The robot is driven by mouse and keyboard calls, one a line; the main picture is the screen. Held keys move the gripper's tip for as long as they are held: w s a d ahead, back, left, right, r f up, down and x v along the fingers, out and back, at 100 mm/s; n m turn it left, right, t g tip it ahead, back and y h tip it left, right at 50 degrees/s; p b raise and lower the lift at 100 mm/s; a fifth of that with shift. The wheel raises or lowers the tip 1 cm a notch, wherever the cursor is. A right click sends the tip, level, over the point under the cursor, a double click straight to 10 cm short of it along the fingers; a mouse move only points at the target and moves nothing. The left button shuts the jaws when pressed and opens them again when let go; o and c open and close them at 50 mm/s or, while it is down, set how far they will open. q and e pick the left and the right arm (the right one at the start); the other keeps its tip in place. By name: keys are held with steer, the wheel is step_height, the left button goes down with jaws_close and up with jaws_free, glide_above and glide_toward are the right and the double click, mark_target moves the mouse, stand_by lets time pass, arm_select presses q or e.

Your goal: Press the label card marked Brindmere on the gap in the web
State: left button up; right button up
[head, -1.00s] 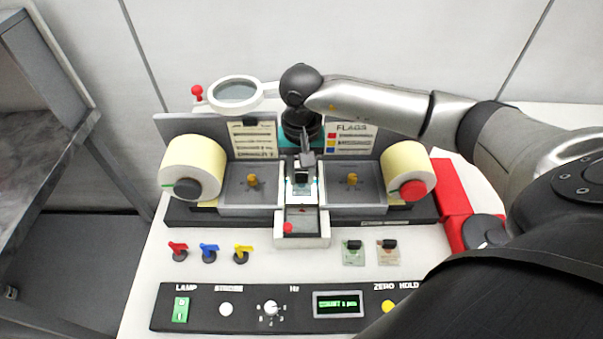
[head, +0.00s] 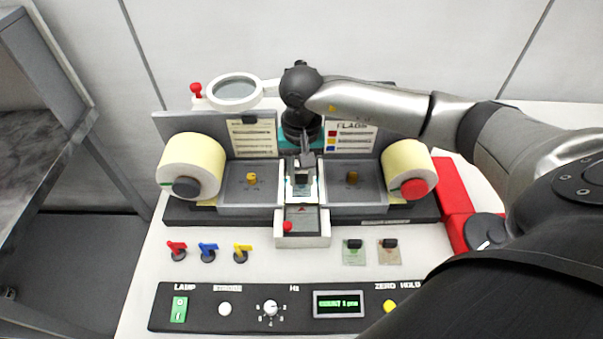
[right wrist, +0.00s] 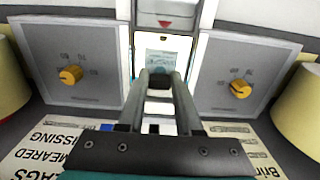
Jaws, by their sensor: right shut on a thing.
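My right gripper (head: 303,172) reaches down over the middle of the rewinder, between the two grey plates. In the right wrist view its fingers (right wrist: 160,82) are shut on the black grip of a pale label card (right wrist: 162,58). The card is over the bright white channel (right wrist: 186,62) where the web runs. I cannot read its name, nor tell whether it touches the web. The gap is hidden under the card and fingers. Two other label cards with black grips, one greenish (head: 354,257) and one brownish (head: 389,257), lie on the table at the front right. My left gripper is not in view.
Cream rolls stand at the left (head: 191,160) and right (head: 408,165). A magnifier (head: 237,90) is behind the left roll. A control panel (head: 250,325) and coloured flags (head: 208,252) are in front. A red block (head: 452,190) is at the right.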

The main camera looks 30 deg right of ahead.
mark_target(302, 178)
stand_by(0.6)
steer(key=shift+r+p, duration=2.6)
steer(key=shift+r, duration=1.65)
